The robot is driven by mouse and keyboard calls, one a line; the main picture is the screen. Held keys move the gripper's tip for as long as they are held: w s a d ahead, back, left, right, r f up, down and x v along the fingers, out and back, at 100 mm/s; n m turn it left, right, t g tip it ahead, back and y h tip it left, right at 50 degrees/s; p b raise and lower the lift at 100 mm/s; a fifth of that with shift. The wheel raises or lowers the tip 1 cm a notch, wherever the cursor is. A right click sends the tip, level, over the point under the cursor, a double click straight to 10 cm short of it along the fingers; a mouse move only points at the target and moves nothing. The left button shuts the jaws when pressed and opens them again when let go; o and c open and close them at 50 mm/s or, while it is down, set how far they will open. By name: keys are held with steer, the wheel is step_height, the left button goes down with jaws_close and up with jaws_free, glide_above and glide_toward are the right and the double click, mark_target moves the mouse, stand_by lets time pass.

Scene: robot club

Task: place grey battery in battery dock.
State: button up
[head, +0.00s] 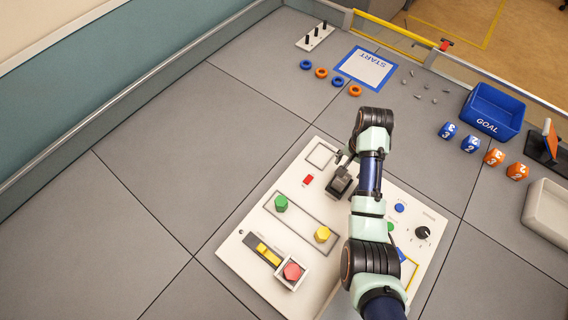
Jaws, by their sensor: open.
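The white panel (240,234) lies on the grey tiled floor below my arm. A dark block with a grey top (341,183) stands on the panel just below the gripper. It looks like the dock, perhaps with the grey battery in it, but I cannot tell the two apart. I also cannot tell whether the fingers touch it.
The panel also bears a red block (308,180), green (281,203) and yellow (322,233) knobs, a red button (292,271), a yellow-black slider (263,250) and a black dial (422,232). A blue goal bin (493,112) and several numbered cubes stand right. The left floor is clear.

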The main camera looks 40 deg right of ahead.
steer(key=w+a+r+n+t+h, duration=0.1)
steer(key=w+a+r+n+t, duration=0.25)
steer(key=w+a, duration=0.5)
steer(key=w+a+r+n+t+h, duration=0.2)
steer(key=w+a+r+n, duration=0.3)
steer(key=a, duration=0.6)
steer(key=s+a+r+n+t+y, duration=0.1)
steer(key=s+a+r+n+t, duration=0.1)
steer(key=a+r, duration=0.5)
steer(key=s+a+r+n+t+y, duration=0.2)
steer(key=a+r+n+t, duration=0.3)
steer(key=a, duration=0.9)
steer(key=shift+s+r, duration=0.55)
steer(key=shift+r, duration=0.35)
